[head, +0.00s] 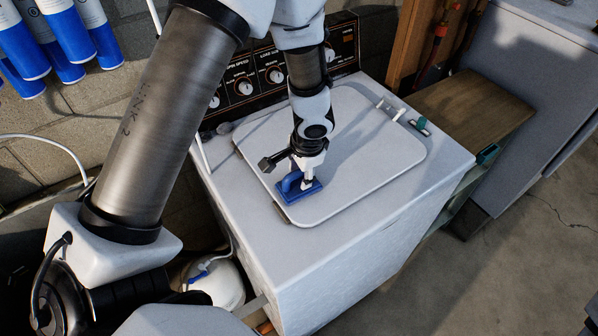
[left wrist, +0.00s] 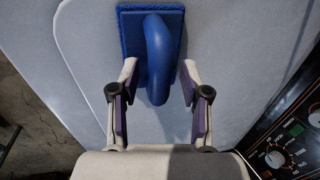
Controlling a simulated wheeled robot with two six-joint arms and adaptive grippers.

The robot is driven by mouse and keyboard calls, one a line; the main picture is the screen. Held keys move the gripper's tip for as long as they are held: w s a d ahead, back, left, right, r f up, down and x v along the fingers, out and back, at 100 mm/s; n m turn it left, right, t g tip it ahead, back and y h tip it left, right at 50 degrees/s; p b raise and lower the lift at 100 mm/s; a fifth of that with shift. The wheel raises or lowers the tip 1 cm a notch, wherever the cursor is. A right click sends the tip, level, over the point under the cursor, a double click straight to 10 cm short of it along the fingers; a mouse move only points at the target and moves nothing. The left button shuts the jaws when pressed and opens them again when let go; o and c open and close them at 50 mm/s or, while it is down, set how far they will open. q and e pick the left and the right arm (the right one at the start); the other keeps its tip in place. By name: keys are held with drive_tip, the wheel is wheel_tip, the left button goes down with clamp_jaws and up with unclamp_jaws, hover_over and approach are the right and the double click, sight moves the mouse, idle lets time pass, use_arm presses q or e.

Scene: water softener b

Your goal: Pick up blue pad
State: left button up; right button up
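The blue pad (head: 291,189), a flat block with a curved blue handle, lies on the white lid of the washer-like machine, near the lid's front left edge. It also shows at the top of the left wrist view (left wrist: 129,40), its handle pointing toward my gripper. My left gripper (head: 306,178) is low over the pad. In the left wrist view its fingers (left wrist: 159,72) are spread on either side of the handle, with gaps visible on both sides. The pad's far edge is at the picture's top. My right gripper is not in view.
The machine's control panel (head: 262,78) with knobs stands behind the lid. A small green and white item (head: 420,126) lies at the top's right edge. A wooden surface (head: 470,110) is to the right. The rest of the lid (head: 370,140) is clear.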

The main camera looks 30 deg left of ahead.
use_arm(q)
drive_tip(key=shift+s+r, duration=0.15)
drive_tip(key=shift+s, duration=0.05)
clamp_jaws()
drive_tip(key=shift+w, duration=0.1)
